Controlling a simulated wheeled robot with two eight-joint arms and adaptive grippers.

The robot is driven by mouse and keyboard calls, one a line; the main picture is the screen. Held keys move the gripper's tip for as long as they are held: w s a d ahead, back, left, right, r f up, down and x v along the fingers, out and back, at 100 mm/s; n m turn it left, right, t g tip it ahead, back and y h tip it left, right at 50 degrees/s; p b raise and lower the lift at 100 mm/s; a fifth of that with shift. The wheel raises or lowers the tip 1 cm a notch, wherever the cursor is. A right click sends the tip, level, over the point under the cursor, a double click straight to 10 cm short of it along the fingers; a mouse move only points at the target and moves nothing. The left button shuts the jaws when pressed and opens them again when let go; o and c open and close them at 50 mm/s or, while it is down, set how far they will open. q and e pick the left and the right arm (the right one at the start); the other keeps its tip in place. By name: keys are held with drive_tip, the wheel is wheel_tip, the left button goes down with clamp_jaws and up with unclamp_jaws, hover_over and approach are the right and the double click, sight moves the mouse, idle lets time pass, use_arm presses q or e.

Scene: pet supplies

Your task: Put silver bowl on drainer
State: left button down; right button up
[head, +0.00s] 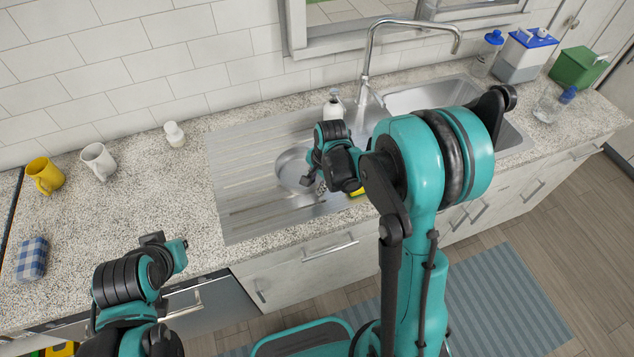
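The silver bowl (289,170) sits on the ribbed metal drainer (240,150), left of the sink basin. My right gripper (322,188) is low over the bowl's right side and covers part of it. Its fingertips are small and dark, so I cannot tell whether they grip the rim. My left gripper (170,252) hangs over the front of the counter, apart from the bowl, with nothing visible in it. Its finger opening is unclear.
A yellow sponge (357,193) lies by my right gripper, and a white bottle (334,106) stands behind it. The faucet (366,70) rises at the back. The counter between is clear.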

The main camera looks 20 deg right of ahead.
drive_tip(key=shift+r, duration=0.1)
drive_tip(key=shift+r+p, duration=0.3)
drive_tip(key=shift+r, duration=0.05)
wheel_tip(320, 180, up, 11)
drive_tip(key=s+p, duration=0.2)
drive_tip(key=p, duration=0.1)
drive_tip(key=s+r+n+t+h, duration=0.1)
drive_tip(key=s+r+n+t, duration=0.4)
drive_tip(key=s+n, duration=0.8)
drive_tip(key=v, duration=0.3)
wheel_tip(320, 180, down, 9)
drive_tip(key=b, duration=0.9)
